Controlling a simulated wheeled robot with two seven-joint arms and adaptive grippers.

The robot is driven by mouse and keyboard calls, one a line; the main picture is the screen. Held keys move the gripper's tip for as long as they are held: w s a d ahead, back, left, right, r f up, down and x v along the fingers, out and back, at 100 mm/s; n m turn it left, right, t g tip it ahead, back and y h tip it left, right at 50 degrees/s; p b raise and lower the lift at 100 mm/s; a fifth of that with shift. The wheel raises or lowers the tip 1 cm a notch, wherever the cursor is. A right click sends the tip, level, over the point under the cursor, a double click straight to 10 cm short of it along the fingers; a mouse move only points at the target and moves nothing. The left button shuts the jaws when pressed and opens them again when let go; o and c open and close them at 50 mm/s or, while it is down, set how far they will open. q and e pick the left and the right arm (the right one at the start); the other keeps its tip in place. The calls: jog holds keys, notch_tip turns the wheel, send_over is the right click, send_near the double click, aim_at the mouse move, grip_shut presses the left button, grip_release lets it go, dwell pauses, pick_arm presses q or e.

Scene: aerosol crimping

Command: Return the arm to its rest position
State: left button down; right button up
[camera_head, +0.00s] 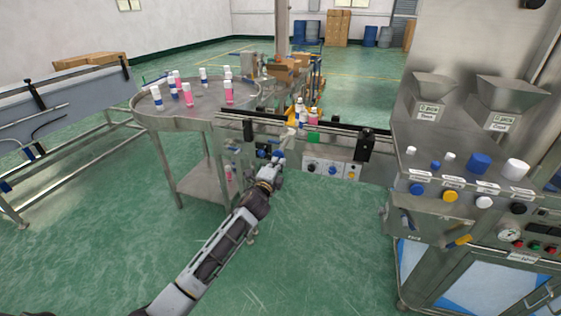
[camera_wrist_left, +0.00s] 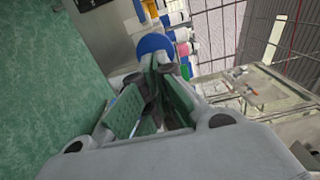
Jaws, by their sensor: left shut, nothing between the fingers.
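My left arm comes in from the bottom left in the head view. My right gripper is not in view.
A round steel table (camera_head: 185,119) with several pink, blue and white bottles stands behind left. A conveyor (camera_head: 340,141) runs rightward to a steel machine (camera_head: 465,180) with hoppers, knobs and caps. Green floor (camera_head: 310,260) is free in front.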

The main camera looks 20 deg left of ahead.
pick_arm(q)
jog(key=shift+d+r+n+h, duration=0.1)
jog(key=shift+d+n+h, duration=0.2)
jog(key=shift+n, duration=0.9)
jog(key=a+f+n+g, duration=0.2)
jog(key=a+f+n, duration=0.15)
jog(key=f, duration=0.85)
jog(key=a+f+n+g, duration=0.25)
jog(key=f+n, duration=0.25)
jog(key=f, duration=0.8)
jog(key=s+a+f+n+g+y, duration=0.1)
jog(key=s+a+f+n+g, duration=0.15)
jog(key=s+f, duration=0.65)
jog(key=s+a+f+n+g+y, duration=0.1)
jog(key=s+a+f+g, duration=0.15)
jog(key=s+f, duration=0.7)
jog(key=s+a+f+n+g, duration=0.1)
jog(key=s+a+f+g, duration=0.15)
jog(key=s+f, duration=1.65)
jog(key=s+d+f+g, duration=0.1)
jog(key=s+f+g, duration=0.1)
jog(key=s, duration=1.1)
jog(key=s+d+f+g, duration=0.1)
jog(key=s+f, duration=0.4)
jog(key=s, duration=0.9)
jog(key=shift+f+g, duration=0.15)
jog(key=shift+g, duration=0.65)
